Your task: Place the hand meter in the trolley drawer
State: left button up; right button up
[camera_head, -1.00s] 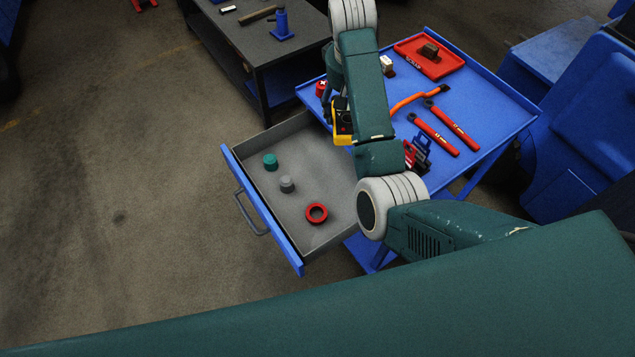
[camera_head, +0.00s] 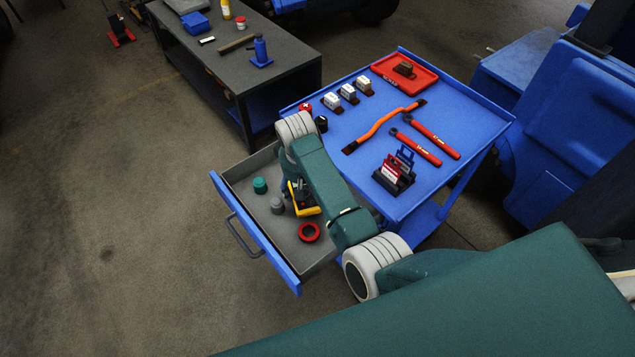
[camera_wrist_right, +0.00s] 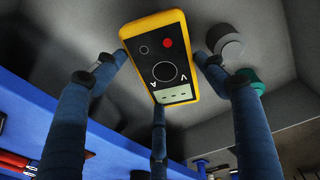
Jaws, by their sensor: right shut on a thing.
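The hand meter, yellow-edged with a black face, shows in the head view (camera_head: 309,211) and in the right wrist view (camera_wrist_right: 162,60). My right gripper (camera_head: 293,188) is shut on it, with blue fingers around its sides in the right wrist view (camera_wrist_right: 160,72). The meter is inside the outline of the open trolley drawer (camera_head: 241,176), near its right side. I cannot tell whether it touches the drawer floor. My arm hides part of the drawer and of the meter. My left gripper is not in view.
In the drawer are a green knob (camera_head: 260,185), a grey knob (camera_head: 277,205) and a red ring (camera_head: 309,232), close to the meter. The blue trolley top (camera_head: 450,115) beside it holds tools and a red tray (camera_head: 404,74). A dark bench (camera_head: 225,65) stands behind.

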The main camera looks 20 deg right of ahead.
jog(key=shift+d+f, duration=0.1)
jog(key=shift+f, duration=0.1)
jog(key=d, duration=0.1)
jog(key=w+d+p, duration=0.1)
jog(key=d, duration=0.1)
jog(key=shift+w+d+f, duration=0.15)
jog(key=shift+d+f, duration=0.15)
jog(key=shift+f, duration=0.35)
jog(key=shift+f, duration=0.15)
jog(key=o, duration=1.4)
jog(key=shift+o, duration=0.2)
